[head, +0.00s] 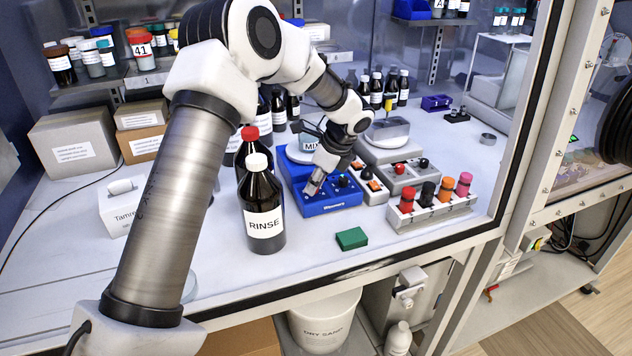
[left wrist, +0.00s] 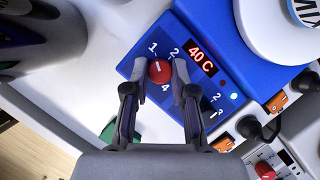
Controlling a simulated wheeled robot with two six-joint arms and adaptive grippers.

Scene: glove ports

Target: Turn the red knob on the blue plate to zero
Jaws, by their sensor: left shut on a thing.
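The blue plate (head: 333,206) is a blue device with a round white top under a vessel marked MIX (head: 311,142). In the left wrist view the blue plate (left wrist: 205,30) has a lit red display reading 40 C. The red knob (left wrist: 159,71) has a short white mark and white numerals around it, with 1, 2 and 4 readable. The zero is not readable. My left gripper (left wrist: 160,68) is shut on the red knob, one finger on each side. In the head view my left gripper (head: 313,187) reaches down to the plate's front and hides the knob. My right gripper is not in view.
A RINSE bottle (head: 264,212) stands close left of the plate. Grey control boxes with a second red knob (head: 399,169) and a rack of coloured-capped vials (head: 435,207) are to the right. A green block (head: 351,239) lies in front, with bare bench around it.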

